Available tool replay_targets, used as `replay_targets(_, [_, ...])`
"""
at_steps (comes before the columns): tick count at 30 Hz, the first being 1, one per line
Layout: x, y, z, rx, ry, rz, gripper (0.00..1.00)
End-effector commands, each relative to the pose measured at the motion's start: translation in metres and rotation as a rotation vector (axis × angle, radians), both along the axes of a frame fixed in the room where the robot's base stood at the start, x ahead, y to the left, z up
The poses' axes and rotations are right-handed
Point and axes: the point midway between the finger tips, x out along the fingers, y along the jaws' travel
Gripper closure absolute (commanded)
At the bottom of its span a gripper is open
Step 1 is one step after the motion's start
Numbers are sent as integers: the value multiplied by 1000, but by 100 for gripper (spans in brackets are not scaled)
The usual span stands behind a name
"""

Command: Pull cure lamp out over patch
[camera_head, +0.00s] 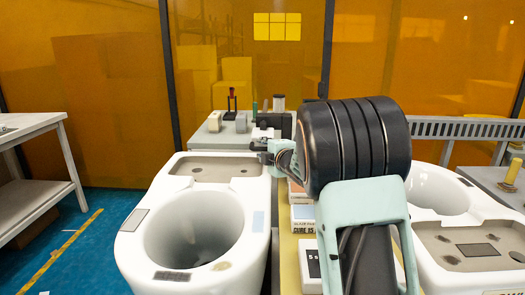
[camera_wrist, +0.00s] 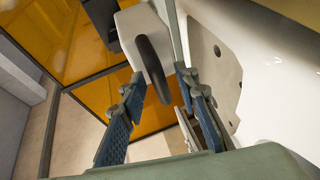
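The blue-padded fingers are open, one on each side of the handle, with gaps visible. In the head view my gripper (camera_head: 267,150) is near the far right corner of the left toilet, just below a black and white device (camera_head: 276,123) that is probably the lamp. My arm hides part of the area beside the device.
The left toilet (camera_head: 140,235) and right toilet (camera_head: 440,215) flank a yellow strip with boxes (camera_head: 303,216). A bench (camera_head: 205,135) with small tools stands behind. A grey table (camera_head: 30,128) is at left. The blue floor (camera_head: 100,240) at left is open.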

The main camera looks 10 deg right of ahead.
Motion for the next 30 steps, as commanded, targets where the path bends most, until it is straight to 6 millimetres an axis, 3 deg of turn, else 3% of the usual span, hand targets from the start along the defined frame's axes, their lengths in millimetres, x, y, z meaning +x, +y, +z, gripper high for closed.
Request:
replay_targets(9, [2, 1, -1, 1, 0, 0, 72])
replay_targets(17, [2, 0, 0, 0, 0, 0, 100])
replay_targets(30, [2, 0, 0, 0, 0, 0, 100])
